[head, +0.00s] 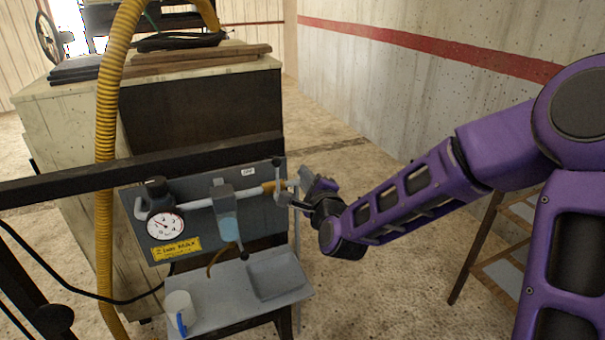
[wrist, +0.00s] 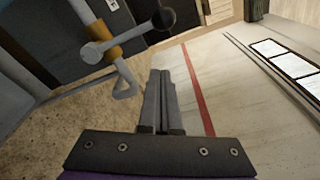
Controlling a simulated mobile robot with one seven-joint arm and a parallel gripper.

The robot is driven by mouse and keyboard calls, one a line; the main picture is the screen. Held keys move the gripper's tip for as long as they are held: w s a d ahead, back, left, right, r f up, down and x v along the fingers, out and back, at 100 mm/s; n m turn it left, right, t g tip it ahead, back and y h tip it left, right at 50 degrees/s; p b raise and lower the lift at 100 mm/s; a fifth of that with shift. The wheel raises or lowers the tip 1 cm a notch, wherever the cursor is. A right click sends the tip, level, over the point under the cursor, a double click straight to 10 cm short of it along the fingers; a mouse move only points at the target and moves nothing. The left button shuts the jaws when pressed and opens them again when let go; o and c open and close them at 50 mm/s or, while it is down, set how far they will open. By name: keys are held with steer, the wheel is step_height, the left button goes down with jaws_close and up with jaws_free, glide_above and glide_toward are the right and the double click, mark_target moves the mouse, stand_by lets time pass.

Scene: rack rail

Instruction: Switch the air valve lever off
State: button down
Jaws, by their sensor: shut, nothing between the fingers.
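The air valve has a brass-coloured body (head: 268,187) at the right end of the pipe on the grey panel. Its grey lever (head: 278,174) stands upright in the head view, with a dark round knob at the top. In the wrist view the lever (wrist: 130,32) runs from a round hub beside the brass body (wrist: 103,38) to the black knob. My gripper (head: 289,201) is just right of and below the lever in the head view. In the wrist view my gripper (wrist: 160,73) is shut and empty, with its fingertips apart from the lever and below the knob.
A pressure gauge (head: 165,225), a filter bowl (head: 228,228) and a yellow label (head: 177,250) share the panel. A grey shelf (head: 225,307) below holds a white mug (head: 180,307). A dark rail (head: 140,167) crosses above the panel.

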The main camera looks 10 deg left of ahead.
steer(key=v, duration=0.8)
steer(key=shift+s+a+f+p, duration=0.15)
steer(key=shift+p, duration=0.25)
